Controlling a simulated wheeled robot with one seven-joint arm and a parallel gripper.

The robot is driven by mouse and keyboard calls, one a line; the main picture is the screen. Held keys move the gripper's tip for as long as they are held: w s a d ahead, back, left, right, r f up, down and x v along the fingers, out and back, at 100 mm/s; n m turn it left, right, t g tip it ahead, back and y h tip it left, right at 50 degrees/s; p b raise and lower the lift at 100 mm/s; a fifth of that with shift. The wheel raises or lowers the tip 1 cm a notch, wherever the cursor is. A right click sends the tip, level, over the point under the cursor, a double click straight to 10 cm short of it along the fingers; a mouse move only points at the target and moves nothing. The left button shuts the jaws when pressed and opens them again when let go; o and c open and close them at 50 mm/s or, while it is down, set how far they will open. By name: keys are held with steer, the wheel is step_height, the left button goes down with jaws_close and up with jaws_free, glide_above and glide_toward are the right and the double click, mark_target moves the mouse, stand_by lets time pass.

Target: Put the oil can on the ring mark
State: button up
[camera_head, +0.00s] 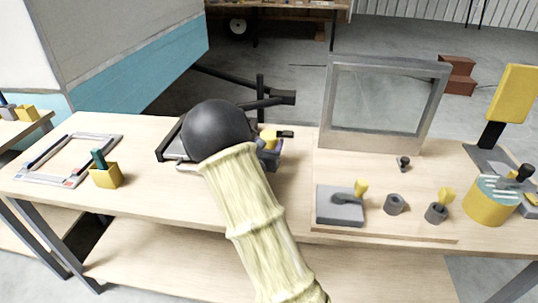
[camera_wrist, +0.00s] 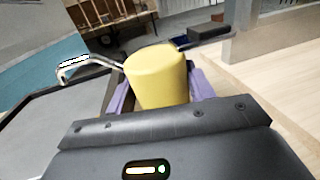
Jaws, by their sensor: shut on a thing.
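The oil can (camera_wrist: 158,76) has a yellow body, with a thin silver spout reaching left and a black part reaching right in the wrist view. My gripper (camera_wrist: 160,98) is shut on it, a purple finger on each side of the body. In the head view only a little of the oil can (camera_head: 268,136) shows beside my black wrist joint, with my gripper (camera_head: 272,158) just below. My arm hides much of it. I cannot see the ring mark in either view. I cannot tell whether the can touches the bench.
A dark-framed tray (camera_head: 170,146) lies on the bench (camera_head: 145,196) left of my arm, partly hidden. A board at right carries a grey window frame (camera_head: 330,110), a grey block (camera_head: 337,207) and small parts. A yellow box (camera_head: 106,177) and flat frame (camera_head: 40,176) are left.

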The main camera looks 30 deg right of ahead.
steer(key=shift+f, duration=1.8)
steer(key=shift+f+b, duration=0.2)
steer(key=shift+b, duration=0.15)
steer(key=o, duration=1.1)
steer(key=shift+r, duration=0.2)
steer(key=v, duration=1.2)
